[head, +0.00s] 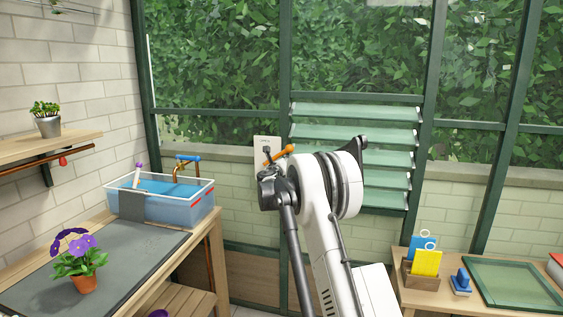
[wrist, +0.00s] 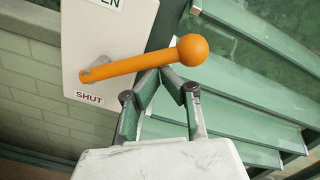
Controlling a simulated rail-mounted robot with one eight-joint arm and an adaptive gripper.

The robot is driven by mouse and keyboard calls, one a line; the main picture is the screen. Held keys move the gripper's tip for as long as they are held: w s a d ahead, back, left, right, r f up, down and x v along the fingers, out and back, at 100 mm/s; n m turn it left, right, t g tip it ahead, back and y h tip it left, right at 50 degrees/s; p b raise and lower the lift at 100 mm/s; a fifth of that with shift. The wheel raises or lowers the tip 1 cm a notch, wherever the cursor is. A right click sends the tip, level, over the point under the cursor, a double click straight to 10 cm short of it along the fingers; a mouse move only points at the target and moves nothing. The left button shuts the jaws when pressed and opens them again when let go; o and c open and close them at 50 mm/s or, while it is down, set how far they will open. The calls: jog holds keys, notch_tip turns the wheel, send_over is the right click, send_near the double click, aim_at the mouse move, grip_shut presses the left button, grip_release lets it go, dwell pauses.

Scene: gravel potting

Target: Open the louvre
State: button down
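The louvre (head: 352,138) is a set of several pale green slats in the dark green window frame, behind my arm; its slats also show at the right of the wrist view (wrist: 250,82). An orange lever with a ball end (wrist: 150,62) sits on a white plate (wrist: 112,30) left of the louvre. It slants slightly up to the right, above the word SHUT; part of another word shows at the plate's top. My gripper (wrist: 162,76) has its fingertips together at the lever's lower edge, partly hidden by it. I cannot tell whether they touch it.
A left bench holds a blue-water tub (head: 175,203), a brass tap (head: 186,172) and a potted purple flower (head: 80,262). At right, a table bears a card holder (head: 421,276) and a green-framed panel (head: 510,284). The brick wall lies behind the lever plate.

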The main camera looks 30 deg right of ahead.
jog(key=shift+r, duration=0.1)
jog(key=s+a+f, duration=0.3)
jog(key=s+a, duration=0.2)
jog(key=s, duration=0.4)
jog(key=shift+s+a+f+b, duration=0.2)
jog(key=shift+a+f+b, duration=0.15)
jog(key=shift+a+f, duration=0.05)
jog(key=shift+r, duration=0.1)
dwell(0.3)
jog(key=s+a+r+m+g+y+p, duration=0.1)
jog(key=s+a+r+m, duration=0.4)
jog(key=s, duration=0.3)
jog(key=s+a+r+m+g+y+p, duration=0.1)
jog(key=s+a+r+m+y, duration=0.1)
jog(key=s+a+m, duration=0.35)
jog(key=s+a+r+m+g+y, duration=0.1)
jog(key=s+a+r+m+g, duration=0.2)
jog(key=s+m, duration=0.6)
jog(key=s+a+f+m+y+p, duration=0.1)
jog(key=s+a+f+m+y, duration=0.2)
jog(key=s+a, duration=0.3)
jog(key=s+a+f+m+g+y+p, duration=0.1)
jog(key=s+a+m, duration=0.5)
jog(key=s, duration=0.8)
jog(key=s+a+f+m+y, duration=0.4)
jog(key=s+a, duration=0.4)
jog(key=s, duration=0.2)
jog(key=shift+s+a+f+m+y+p, duration=0.15)
jog(key=shift+s+f+m+y+p, duration=0.2)
jog(key=shift+m+p, duration=0.1)
